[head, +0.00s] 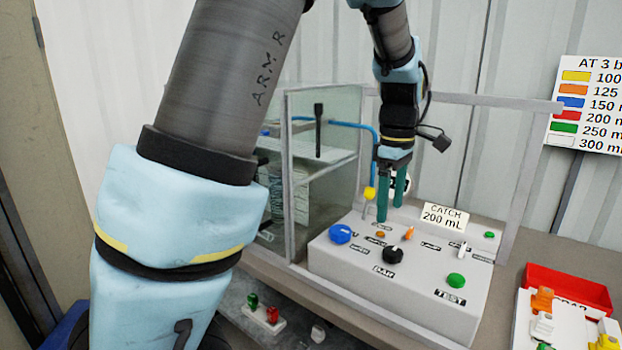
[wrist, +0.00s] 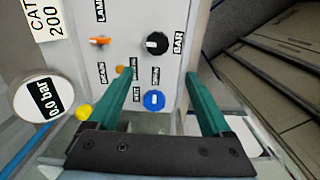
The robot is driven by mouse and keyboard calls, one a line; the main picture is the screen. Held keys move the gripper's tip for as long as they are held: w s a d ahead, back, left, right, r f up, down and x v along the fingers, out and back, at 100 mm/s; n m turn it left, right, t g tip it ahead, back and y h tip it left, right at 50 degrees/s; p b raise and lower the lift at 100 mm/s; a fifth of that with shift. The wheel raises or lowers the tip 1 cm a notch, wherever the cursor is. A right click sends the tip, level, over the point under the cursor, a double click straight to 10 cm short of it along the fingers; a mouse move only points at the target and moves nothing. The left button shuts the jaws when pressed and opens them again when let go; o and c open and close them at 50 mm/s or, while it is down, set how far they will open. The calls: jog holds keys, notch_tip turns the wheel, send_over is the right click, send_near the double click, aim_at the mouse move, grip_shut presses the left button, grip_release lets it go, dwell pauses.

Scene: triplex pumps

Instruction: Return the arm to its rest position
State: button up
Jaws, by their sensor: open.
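My gripper (head: 391,192) has two green fingers and hangs pointing down over the back left part of the grey control box (head: 330,262). Its fingers are apart with nothing between them. In the wrist view my gripper (wrist: 168,100) shows both fingers spread, with the blue knob (wrist: 154,101) visible between them on the panel below. I cannot tell how far the fingertips are above the panel. My arm reaches from the left foreground up and over to the box.
A glass-walled tank (head: 322,150) stands left of the box, and a grey frame (head: 518,185) rises behind and right. The box carries a black knob (head: 389,256), a green button (head: 456,280) and a "CATCH 200 mL" sign (head: 444,216). A red bin (head: 568,287) sits at right.

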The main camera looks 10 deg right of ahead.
jog(key=s+a+f+m, duration=0.1)
jog(key=a+f+m, duration=0.1)
jog(key=a, duration=0.7)
jog(key=s+a+f+m+t, duration=0.1)
jog(key=a+m, duration=0.3)
jog(key=a, duration=0.6)
jog(key=s+a+f+m, duration=0.2)
jog(key=a+f+m, duration=0.1)
jog(key=a, duration=0.6)
jog(key=shift+s+a+f+m+t, duration=0.3)
jog(key=shift+s+a+f+m, duration=0.1)
jog(key=shift+m, duration=0.2)
jog(key=shift+o, duration=0.3)
jog(key=shift+d, duration=0.1)
dwell(1.3)
